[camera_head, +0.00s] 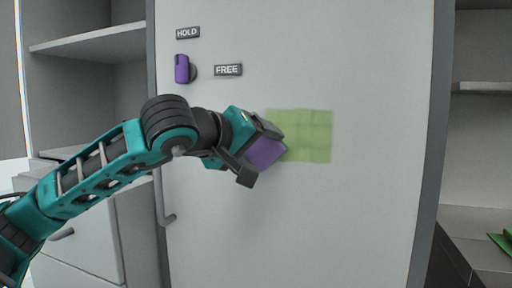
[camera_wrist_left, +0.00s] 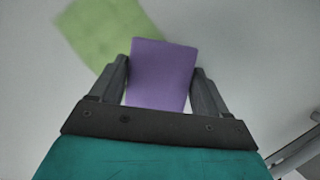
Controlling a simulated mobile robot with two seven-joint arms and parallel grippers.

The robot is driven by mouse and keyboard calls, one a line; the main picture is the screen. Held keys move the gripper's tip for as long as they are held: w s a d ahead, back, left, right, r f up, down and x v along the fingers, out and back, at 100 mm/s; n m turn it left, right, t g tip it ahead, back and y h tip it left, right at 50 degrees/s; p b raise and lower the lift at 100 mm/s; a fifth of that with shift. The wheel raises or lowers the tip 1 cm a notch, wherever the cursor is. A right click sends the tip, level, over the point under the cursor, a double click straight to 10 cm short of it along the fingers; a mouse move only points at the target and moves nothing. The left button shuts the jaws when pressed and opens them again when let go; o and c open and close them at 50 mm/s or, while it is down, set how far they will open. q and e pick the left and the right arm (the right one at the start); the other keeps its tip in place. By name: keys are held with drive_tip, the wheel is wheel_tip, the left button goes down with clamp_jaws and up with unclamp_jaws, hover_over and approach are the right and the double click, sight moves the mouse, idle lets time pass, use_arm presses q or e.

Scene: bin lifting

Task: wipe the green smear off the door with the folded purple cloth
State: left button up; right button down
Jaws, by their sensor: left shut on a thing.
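The green smear (camera_head: 306,135) is a pale rectangular patch on the white door (camera_head: 300,220), right of my gripper in the head view. It also shows at the upper left of the left wrist view (camera_wrist_left: 108,35). My left gripper (camera_head: 262,158) is shut on the folded purple cloth (camera_head: 266,152). In the left wrist view the cloth (camera_wrist_left: 161,72) stands between the two dark fingers, beside the smear. The cloth overlaps the smear's left edge in the head view; I cannot tell whether it touches the door. My right gripper is not in view.
A purple knob (camera_head: 183,69) sits on the door between a HOLD label (camera_head: 188,33) and a FREE label (camera_head: 228,70). A door handle (camera_head: 166,205) is lower left. Open shelves (camera_head: 90,42) stand on both sides. A green item (camera_head: 501,243) lies at the far right.

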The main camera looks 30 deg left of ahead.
use_arm(q)
drive_tip(key=shift+w+a, duration=0.1)
drive_tip(key=shift+w, duration=0.5)
